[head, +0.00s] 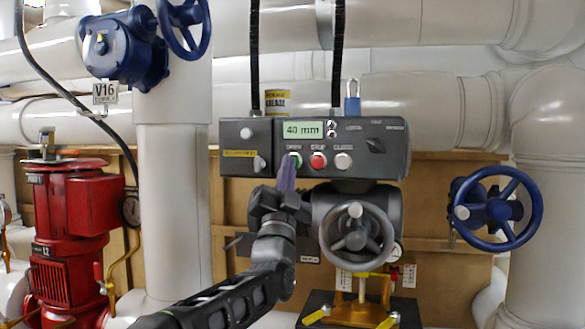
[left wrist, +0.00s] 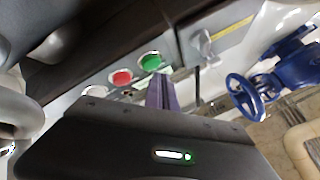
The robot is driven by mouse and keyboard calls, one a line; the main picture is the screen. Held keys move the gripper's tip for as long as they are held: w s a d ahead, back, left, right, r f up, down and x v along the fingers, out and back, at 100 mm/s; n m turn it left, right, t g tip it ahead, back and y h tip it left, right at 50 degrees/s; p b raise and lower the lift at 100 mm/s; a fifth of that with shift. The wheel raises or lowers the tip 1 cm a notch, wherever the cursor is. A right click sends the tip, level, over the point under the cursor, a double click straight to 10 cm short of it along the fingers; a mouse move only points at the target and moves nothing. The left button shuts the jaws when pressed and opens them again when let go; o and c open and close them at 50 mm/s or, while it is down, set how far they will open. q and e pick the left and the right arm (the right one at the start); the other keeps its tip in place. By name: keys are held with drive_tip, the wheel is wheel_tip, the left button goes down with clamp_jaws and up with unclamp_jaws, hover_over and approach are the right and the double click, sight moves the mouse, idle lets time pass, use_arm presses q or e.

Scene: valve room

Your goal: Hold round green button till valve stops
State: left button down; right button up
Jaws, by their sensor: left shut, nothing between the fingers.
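A dark grey control box (head: 385,150) carries a row of three round buttons under a lit display (head: 303,130) that reads 40 mm. The green button (head: 295,160) is at the left under the label OPEN; it also shows in the left wrist view (left wrist: 151,62). My left gripper (head: 287,172) is shut and empty, its purple fingers pointing up at the green button and covering part of it in the head view. In the left wrist view the fingertips (left wrist: 162,78) end at the button's lower edge; I cannot tell whether they press it. My right gripper is not in view.
The red STOP button (head: 318,161) and white CLOSE button (head: 343,161) sit close to the right. A grey handwheel (head: 356,236) is below the box. A blue valve wheel (head: 497,209) is at right, a red pump (head: 75,225) at left.

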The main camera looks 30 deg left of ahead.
use_arm(q)
drive_tip(key=shift+s, duration=0.15)
drive_tip(key=s+b, duration=0.1)
drive_tip(key=s+d+b, duration=0.1)
drive_tip(key=s, duration=0.1)
drive_tip(key=s+b, duration=0.1)
drive_tip(key=shift+s+d+b, duration=0.4)
idle(0.3)
idle(0.5)
